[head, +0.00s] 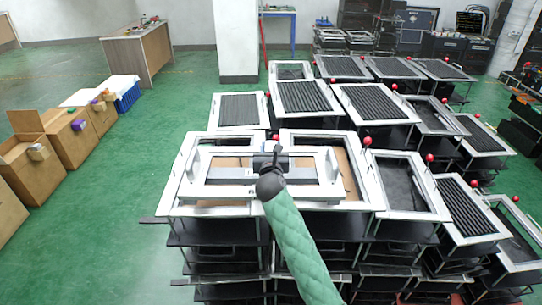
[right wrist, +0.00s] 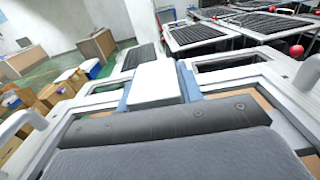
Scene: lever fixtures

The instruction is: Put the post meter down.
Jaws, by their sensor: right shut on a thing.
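My right gripper (head: 268,160) is at the near row of fixtures, over a pale frame with upright handles (head: 331,166). In the right wrist view its two bluish fingers are shut on a flat white piece (right wrist: 156,78), which I take to be the post meter. The fingers lie along its left and right sides. In the head view the gripper and wrist hide most of it. I cannot tell whether it touches the frame below. My left gripper is not in view.
Many white-framed fixtures with dark slatted panels (head: 303,97) and red knobs stand close together ahead and to the right. Cardboard boxes (head: 70,137) and a blue crate (head: 127,97) stand at left. The green floor (head: 120,200) there is clear.

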